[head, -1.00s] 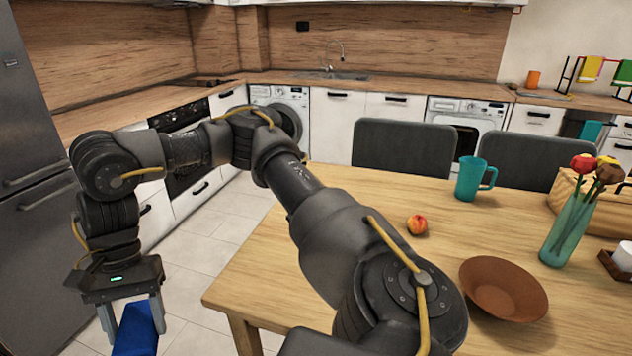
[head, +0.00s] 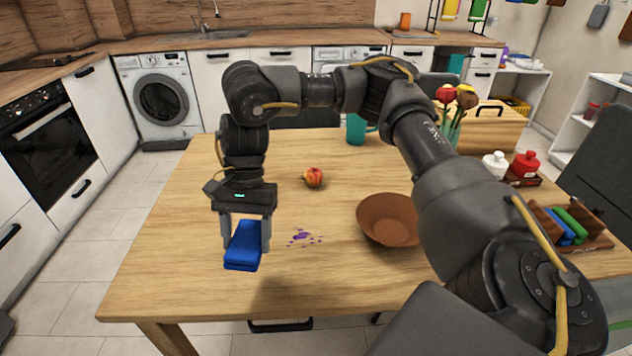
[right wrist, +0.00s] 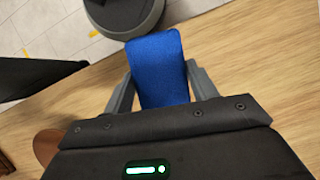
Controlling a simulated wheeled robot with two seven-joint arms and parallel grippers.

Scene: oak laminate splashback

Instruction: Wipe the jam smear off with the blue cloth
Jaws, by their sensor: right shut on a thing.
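The jam smear is a scatter of purple spots (head: 303,238) on the wooden table (head: 190,280), left of the brown bowl. My right gripper (head: 246,242) points down and is shut on the folded blue cloth (head: 243,247). The cloth hangs between the fingers, just left of the smear in the head view; whether it touches the table I cannot tell. In the right wrist view the cloth (right wrist: 158,68) sits between both fingers of the gripper (right wrist: 157,88). The smear does not show there. My left gripper is not in view.
A brown bowl (head: 388,222) stands right of the smear, and a peach (head: 314,177) lies behind it. A teal mug (head: 357,130), a flower vase (head: 450,132) and a rack with sponges (head: 572,226) stand farther off. The table's front left is clear.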

